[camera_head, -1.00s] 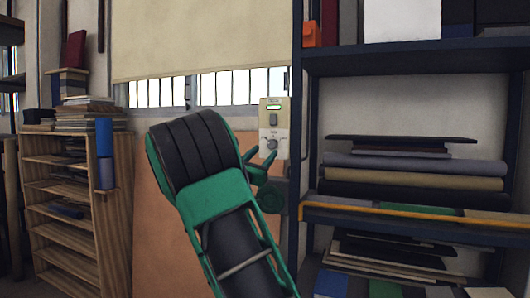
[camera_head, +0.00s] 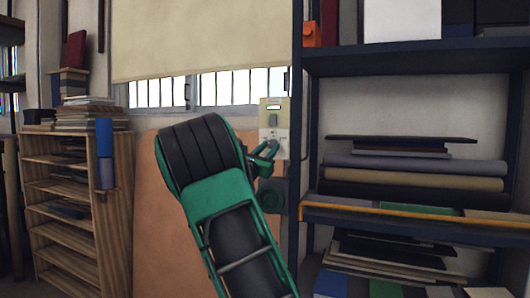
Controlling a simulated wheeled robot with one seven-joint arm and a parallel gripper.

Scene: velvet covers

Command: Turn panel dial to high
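My green gripper (camera_head: 269,150) is at the panel's lower half, over the dial's place. Its fingertips appear close together; whether they touch or grip the dial cannot be told. My green and black arm reaches up from the bottom, left of the panel.
A dark metal shelf (camera_head: 400,58) with rolls and boards stands close right of the panel. A wooden cubby shelf (camera_head: 105,225) with stacked books is at the left. An orange-brown board (camera_head: 150,240) leans on the wall behind my arm. A cream blind (camera_head: 200,40) hangs above.

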